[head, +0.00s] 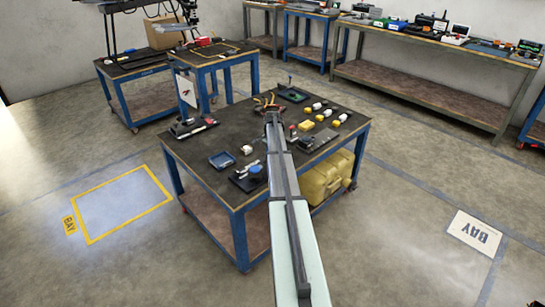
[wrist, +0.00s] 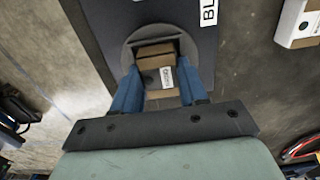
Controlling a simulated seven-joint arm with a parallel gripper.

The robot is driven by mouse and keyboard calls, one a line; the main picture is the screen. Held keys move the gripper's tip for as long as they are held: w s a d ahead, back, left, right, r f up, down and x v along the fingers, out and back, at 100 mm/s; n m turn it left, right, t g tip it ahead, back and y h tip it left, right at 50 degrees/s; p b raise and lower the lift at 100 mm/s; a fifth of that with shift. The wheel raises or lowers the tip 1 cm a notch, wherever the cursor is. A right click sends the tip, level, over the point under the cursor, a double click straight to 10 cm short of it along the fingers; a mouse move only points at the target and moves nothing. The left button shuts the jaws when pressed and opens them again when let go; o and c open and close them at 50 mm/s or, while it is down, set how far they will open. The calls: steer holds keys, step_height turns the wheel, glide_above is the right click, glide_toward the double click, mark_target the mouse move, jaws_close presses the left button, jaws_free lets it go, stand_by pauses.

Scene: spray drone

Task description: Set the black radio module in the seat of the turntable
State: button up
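In the wrist view, my gripper's blue fingers (wrist: 158,82) reach down on either side of a brown block (wrist: 155,52) with a dark patch and a white label. I cannot tell whether they touch it. The block is over or in a round grey recess (wrist: 131,50) on a dark plate (wrist: 97,25) with a partly cut-off "BL" label. I cannot confirm that this recess is the turntable's seat. I cannot identify the black radio module for certain.
The work table (head: 218,139) holds a blue tray (head: 222,160), a dark plate with a blue round part (head: 256,170), and several yellow and white pieces at right. Coloured wires (wrist: 300,148) lie right of my gripper. A yellow case (head: 325,180) is on the lower shelf.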

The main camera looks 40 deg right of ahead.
steer(key=shift+o, duration=0.7)
steer(key=shift+s+f, duration=0.1)
steer(key=shift+f, duration=0.45)
step_height(320, 180, up, 13)
steer(key=shift+r, duration=0.15)
